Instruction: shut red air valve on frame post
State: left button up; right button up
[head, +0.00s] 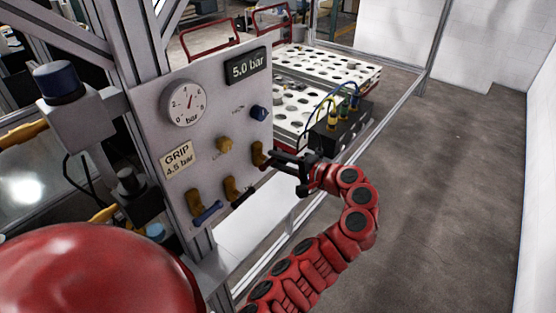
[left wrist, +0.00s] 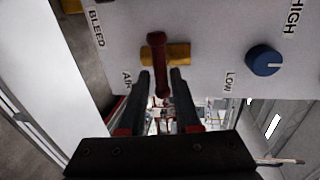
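The red air valve is a dark red lever on a brass body at the right end of a grey panel's lower valve row (head: 258,155). In the left wrist view the red lever (left wrist: 158,52) lies across its brass body (left wrist: 178,54), above a partly hidden label starting "AI". My left gripper (head: 272,158) is at this valve, in front of the panel. In the left wrist view its two dark fingers (left wrist: 162,82) are apart, one on each side of the lever's near end, with gaps showing. My right gripper is not in view.
The panel (head: 148,126) carries a gauge (head: 184,103), a 5.0 bar display (head: 247,66), a blue knob (head: 259,113), a blue-lever valve (head: 205,213) and a black-lever valve (head: 232,190). A black box with cables (head: 340,130) stands behind my gripper. Open floor lies right.

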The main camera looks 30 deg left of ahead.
pick_arm(q)
jog(key=shift+o, duration=0.9)
jog(key=p+v, duration=1.5)
jog(key=v, duration=0.2)
jog(key=shift+d+p, duration=0.2)
jog(key=shift+p, duration=0.1)
jog(key=shift+r, duration=0.1)
